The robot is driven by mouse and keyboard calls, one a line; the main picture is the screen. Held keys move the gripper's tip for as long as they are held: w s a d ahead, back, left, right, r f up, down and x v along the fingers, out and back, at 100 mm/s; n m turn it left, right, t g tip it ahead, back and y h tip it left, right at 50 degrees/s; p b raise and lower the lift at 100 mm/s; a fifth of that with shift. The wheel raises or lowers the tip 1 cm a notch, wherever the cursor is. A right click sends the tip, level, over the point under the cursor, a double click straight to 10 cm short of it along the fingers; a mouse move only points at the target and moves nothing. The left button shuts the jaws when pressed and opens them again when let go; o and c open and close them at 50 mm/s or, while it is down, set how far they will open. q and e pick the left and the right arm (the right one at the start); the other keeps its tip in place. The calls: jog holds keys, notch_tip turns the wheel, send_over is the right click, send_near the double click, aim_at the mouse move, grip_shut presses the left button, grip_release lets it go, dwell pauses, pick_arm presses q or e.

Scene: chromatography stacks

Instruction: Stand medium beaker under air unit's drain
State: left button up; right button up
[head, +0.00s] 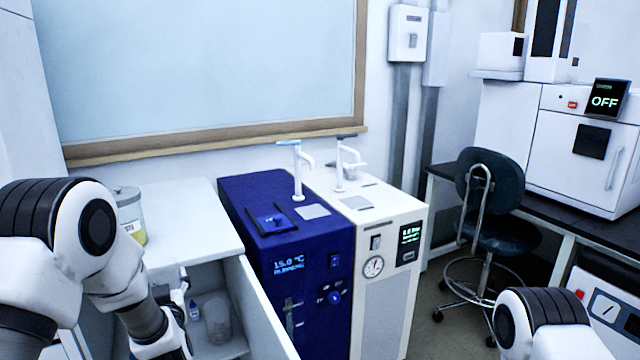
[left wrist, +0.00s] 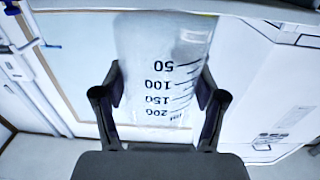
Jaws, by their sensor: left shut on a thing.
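My left gripper (left wrist: 160,88) is shut on a clear graduated beaker (left wrist: 160,70), with a finger on each side. The marks run from 50 to 200 and read upside down in the left wrist view. In the head view my left arm reaches down at the lower left; its fingers do not show clearly. A clear glass vessel (head: 218,320) shows beside it in the open drawer; I cannot tell if it is the held beaker. The white unit with a round gauge (head: 373,266), seemingly the air unit (head: 385,300), stands right of a blue unit. Its drain is not clear. My right gripper is out of view.
The blue unit (head: 288,235) reads 15.0 °C. A chair (head: 490,200) stands at right.

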pick_arm(q)
jog(key=s+d+f+m+t+h+p, duration=0.1)
jog(key=s+d+f+m+h+p, duration=0.15)
jog(key=s+d+f, duration=0.35)
jog(key=s+d+f+m+t+h+p, duration=0.1)
jog(key=s+d+f+m+h+p, duration=0.1)
jog(key=d+f+h+p, duration=0.35)
jog(key=s+d+r+b, duration=0.1)
jog(key=s+d+r, duration=0.3)
jog(key=r, duration=0.3)
jog(key=shift+s+d+r+m+b, duration=0.15)
jog(key=shift+d+r+m+b, duration=0.15)
jog(key=shift+m, duration=0.15)
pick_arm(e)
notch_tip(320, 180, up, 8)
